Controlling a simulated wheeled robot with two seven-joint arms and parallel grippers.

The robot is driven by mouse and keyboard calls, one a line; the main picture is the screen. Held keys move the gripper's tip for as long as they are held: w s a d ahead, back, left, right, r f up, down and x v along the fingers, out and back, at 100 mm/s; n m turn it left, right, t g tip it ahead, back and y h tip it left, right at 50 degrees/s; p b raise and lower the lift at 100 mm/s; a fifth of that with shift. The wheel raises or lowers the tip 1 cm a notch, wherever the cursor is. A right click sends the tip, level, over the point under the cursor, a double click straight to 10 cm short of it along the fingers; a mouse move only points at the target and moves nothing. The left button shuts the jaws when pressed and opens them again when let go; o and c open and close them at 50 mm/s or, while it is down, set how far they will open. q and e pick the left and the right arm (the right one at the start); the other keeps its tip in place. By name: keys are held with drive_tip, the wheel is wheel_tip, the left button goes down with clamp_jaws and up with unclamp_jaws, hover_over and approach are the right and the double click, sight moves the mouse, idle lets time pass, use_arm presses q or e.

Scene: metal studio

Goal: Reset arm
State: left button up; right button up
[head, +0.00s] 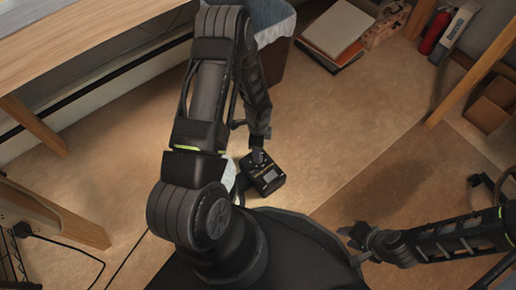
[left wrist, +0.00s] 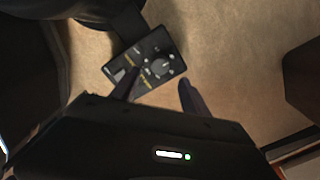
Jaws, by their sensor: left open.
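My left gripper (left wrist: 162,92) is open in the left wrist view, its two dark fingers apart with nothing between their tips. A black box-shaped device (left wrist: 145,60) with knobs, yellow lettering and a small screen shows just beyond the fingers; I cannot tell whether the left finger touches it. In the head view, the device (head: 264,177) is below the end of my left forearm, whose folded links hide much of the gripper. My right gripper (head: 355,243) is at the lower right, low over the brown floor. It is small and dark, and its finger gap is unclear.
A wooden table (head: 80,50) fills the upper left. A white and orange stack (head: 337,35), a red cylinder (head: 434,32) and a cardboard box (head: 490,105) lie at the upper right. A black cable (head: 65,240) lies at lower left.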

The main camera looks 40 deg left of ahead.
use_arm(q)
drive_tip(key=shift+r, duration=0.25)
idle(0.4)
drive_tip(key=shift+w+d+n, duration=0.25)
drive_tip(key=shift+w+n, duration=0.1)
drive_tip(key=shift+n, duration=0.35)
drive_tip(key=s+d+r+n+t+h, duration=0.1)
drive_tip(key=s+d+n, duration=0.35)
drive_tip(key=d, duration=0.25)
drive_tip(key=s+d+r+n+h, duration=0.1)
drive_tip(key=s+d+r+n, duration=0.15)
drive_tip(key=d+n, duration=0.35)
drive_tip(key=s+d+r+n+t+h, duration=0.1)
drive_tip(key=s+d+n, duration=0.2)
drive_tip(key=s+d, duration=0.35)
drive_tip(key=d+r+p, duration=0.2)
drive_tip(key=r+p, duration=1.4)
drive_tip(key=s+d+r+g+h+p, duration=0.1)
drive_tip(key=d+r+p, duration=0.2)
drive_tip(key=r+p, duration=1.2)
drive_tip(key=shift+s+r+m+p, duration=0.15)
drive_tip(key=shift+r+m+p, duration=0.25)
drive_tip(key=shift+r, duration=0.35)
use_arm(e)
wheel_tip(320, 180, up, 32)
drive_tip(key=s+a, duration=0.1)
drive_tip(key=s, duration=0.1)
drive_tip(key=shift+s+a+g, duration=0.25)
drive_tip(key=shift+a+g, duration=0.05)
drive_tip(key=shift+a, duration=0.1)
